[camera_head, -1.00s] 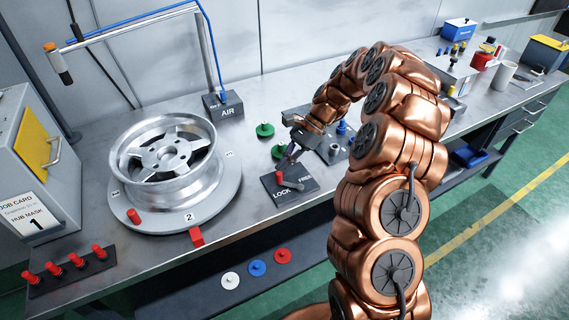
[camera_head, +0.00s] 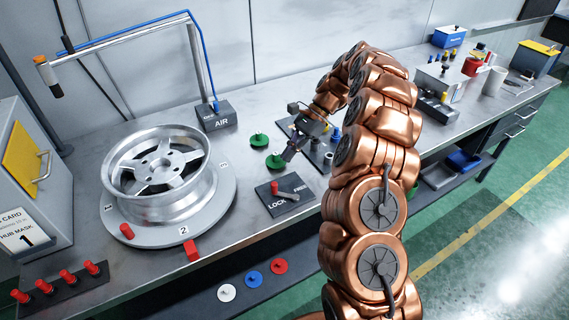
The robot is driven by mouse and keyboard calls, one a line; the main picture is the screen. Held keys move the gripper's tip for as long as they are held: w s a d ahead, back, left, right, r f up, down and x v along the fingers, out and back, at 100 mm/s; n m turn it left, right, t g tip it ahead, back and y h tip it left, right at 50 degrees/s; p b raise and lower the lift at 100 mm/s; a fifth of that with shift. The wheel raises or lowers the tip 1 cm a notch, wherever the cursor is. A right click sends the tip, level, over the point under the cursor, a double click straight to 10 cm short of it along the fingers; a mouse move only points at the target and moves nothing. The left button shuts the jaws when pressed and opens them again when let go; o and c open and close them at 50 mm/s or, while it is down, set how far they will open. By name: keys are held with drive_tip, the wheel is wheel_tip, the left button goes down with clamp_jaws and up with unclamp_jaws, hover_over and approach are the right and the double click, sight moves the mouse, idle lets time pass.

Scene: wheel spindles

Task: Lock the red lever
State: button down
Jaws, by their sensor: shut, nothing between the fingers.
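The red lever (camera_head: 274,187) stands on a dark plate (camera_head: 285,208) on the bench, marked LOCK at left and FREE at right. A grey bar (camera_head: 289,194) extends from its red part toward the right. I cannot tell for sure at which mark the lever rests. My gripper (camera_head: 289,156) is shut and empty, with its tips pointing down. It shows behind and above the plate, apart from the lever, near a green knobbed disc.
A silver wheel (camera_head: 190,195) sits on a round turntable (camera_head: 222,215) at left. Two green discs (camera_head: 259,140) lie behind the plate. A block marked AIR (camera_head: 217,117) is at the back. Red pegs (camera_head: 68,277) stand in a rack at front left.

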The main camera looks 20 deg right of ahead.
drive_tip(key=w+d+r+p, duration=0.2)
drive_tip(key=w+d+r, duration=0.1)
drive_tip(key=r, duration=0.1)
drive_tip(key=shift+r+p, duration=0.2)
drive_tip(key=shift+p, duration=0.15)
drive_tip(key=shift+w+d, duration=0.1)
idle(0.3)
idle(0.4)
